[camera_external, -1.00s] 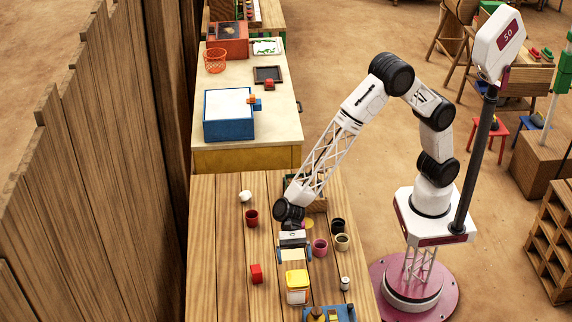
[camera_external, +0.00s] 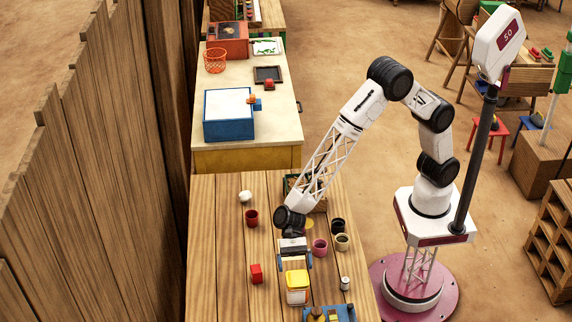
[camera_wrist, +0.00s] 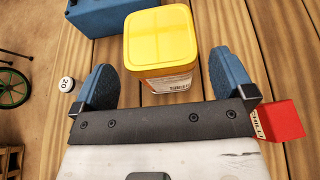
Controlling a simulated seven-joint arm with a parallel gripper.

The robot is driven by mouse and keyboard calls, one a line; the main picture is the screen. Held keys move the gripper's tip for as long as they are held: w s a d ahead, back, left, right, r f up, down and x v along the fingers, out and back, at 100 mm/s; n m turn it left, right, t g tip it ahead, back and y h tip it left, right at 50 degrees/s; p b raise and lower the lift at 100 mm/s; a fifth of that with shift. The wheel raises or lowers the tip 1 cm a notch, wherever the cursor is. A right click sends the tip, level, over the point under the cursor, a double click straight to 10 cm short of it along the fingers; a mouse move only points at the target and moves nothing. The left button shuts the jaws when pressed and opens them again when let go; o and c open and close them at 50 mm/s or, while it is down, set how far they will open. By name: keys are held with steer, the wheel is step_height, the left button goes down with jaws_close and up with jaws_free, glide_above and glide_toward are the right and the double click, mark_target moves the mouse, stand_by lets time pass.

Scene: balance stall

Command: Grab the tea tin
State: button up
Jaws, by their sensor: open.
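The tea tin (camera_external: 297,290) looks like a white box with a yellow lid, standing upright on the plank table (camera_external: 205,240). In the wrist view the tin (camera_wrist: 160,42) shows its yellow lid and a printed label on its near side. My gripper (camera_external: 294,265) is open just behind the tin in the external view. In the wrist view its two blue fingers (camera_wrist: 163,72) stand apart, one on each side of the tin's near end. I see gaps between the tin and the fingers. The fingers' exact height against the tin is hard to tell.
A red box (camera_external: 256,273) stands left of the tin, close to the right finger in the wrist view. A small weight marked 20 (camera_wrist: 66,84) stands on the other side. A blue object (camera_wrist: 100,12) lies beyond the tin. Cups (camera_external: 320,247) stand at the right.

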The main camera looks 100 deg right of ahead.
mark_target(296, 272)
steer(key=shift+x, duration=2.6)
steer(key=shift+c, duration=0.2)
steer(key=c, duration=0.8)
steer(key=shift+r, duration=0.15)
